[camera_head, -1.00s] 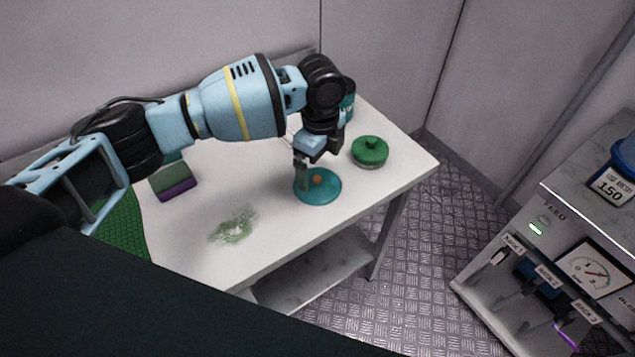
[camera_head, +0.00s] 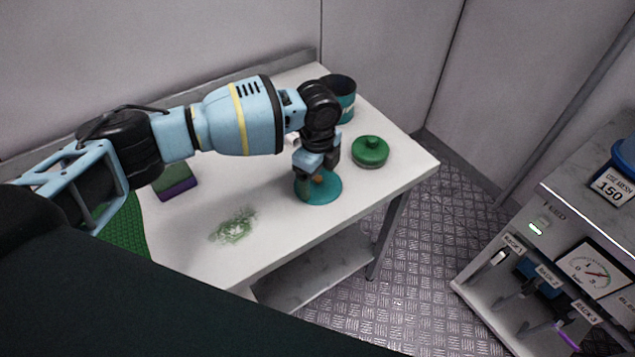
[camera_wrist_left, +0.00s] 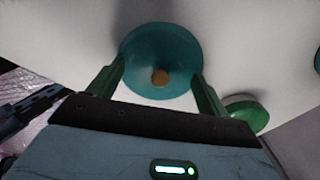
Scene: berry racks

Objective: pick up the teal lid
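The teal lid (camera_head: 318,193) lies on the white table, a round disc with a small orange-brown knob. My left gripper (camera_head: 312,178) is right over it, pointing down, and partly hides the lid and its knob. In the left wrist view the lid (camera_wrist_left: 160,50) shows between two green fingers (camera_wrist_left: 160,86), which are spread apart. The knob (camera_wrist_left: 160,78) sits between the fingertips with gaps on both sides. My right gripper is not in view.
A green lid (camera_head: 370,151) lies just right of the teal lid. A teal canister (camera_head: 343,100) stands behind my gripper. A green and purple sponge (camera_head: 174,182), a green mat (camera_head: 124,225) and a green smear (camera_head: 233,227) are at left. The table's front edge is near.

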